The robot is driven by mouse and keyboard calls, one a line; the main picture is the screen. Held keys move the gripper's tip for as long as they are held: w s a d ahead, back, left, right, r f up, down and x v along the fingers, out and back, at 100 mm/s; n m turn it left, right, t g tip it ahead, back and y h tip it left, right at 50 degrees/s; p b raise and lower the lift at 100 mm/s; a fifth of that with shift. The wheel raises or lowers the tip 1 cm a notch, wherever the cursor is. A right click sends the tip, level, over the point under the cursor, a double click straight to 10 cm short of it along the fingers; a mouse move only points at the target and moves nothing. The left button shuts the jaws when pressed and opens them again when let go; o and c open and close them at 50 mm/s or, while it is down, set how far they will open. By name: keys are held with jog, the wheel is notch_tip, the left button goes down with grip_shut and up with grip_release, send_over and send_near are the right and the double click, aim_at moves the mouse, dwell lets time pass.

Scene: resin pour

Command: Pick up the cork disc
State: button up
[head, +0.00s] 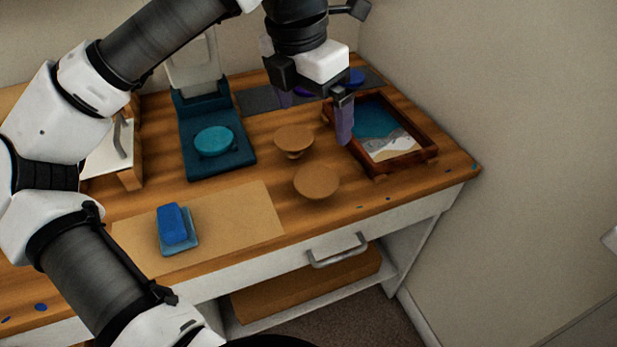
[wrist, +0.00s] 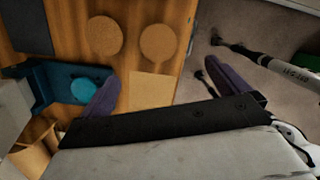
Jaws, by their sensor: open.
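Two round tan cork-like discs are on the wooden worktop. The rear one (head: 294,139) looks raised on a small foot; the front one (head: 316,182) is nearer the drawer edge. I cannot tell which is the task's cork disc. Both also show in the wrist view, the rear one (wrist: 103,36) on the left and the front one (wrist: 158,42) on the right. My gripper (head: 315,112) is open and empty, with purple fingers, above the worktop behind the discs. In the wrist view its fingers (wrist: 162,75) are spread wide, touching neither disc.
A framed tray (head: 432,153) with a teal and white picture stands right of the discs. A teal stand (head: 205,166) with a teal disc (head: 213,140) is to the left. A tan mat (head: 250,213) holds a blue block (head: 173,224). The drawer handle (head: 338,250) juts from the front.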

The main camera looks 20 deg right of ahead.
send_near(317, 180)
jog(key=shift+d+f+y, duration=0.15)
jog(key=shift+f+y, duration=0.15)
jog(key=shift+f, duration=0.25)
jog(key=shift+d+f+p, duration=0.15)
jog(key=shift+d+f, duration=0.05)
jog(key=shift+f, duration=1.3)
jog(key=shift+d+f+p, duration=0.15)
jog(key=shift+d+f, duration=0.1)
jog(key=shift+f, duration=1.3)
jog(key=c, duration=1)
jog(key=shift+c, duration=0.2)
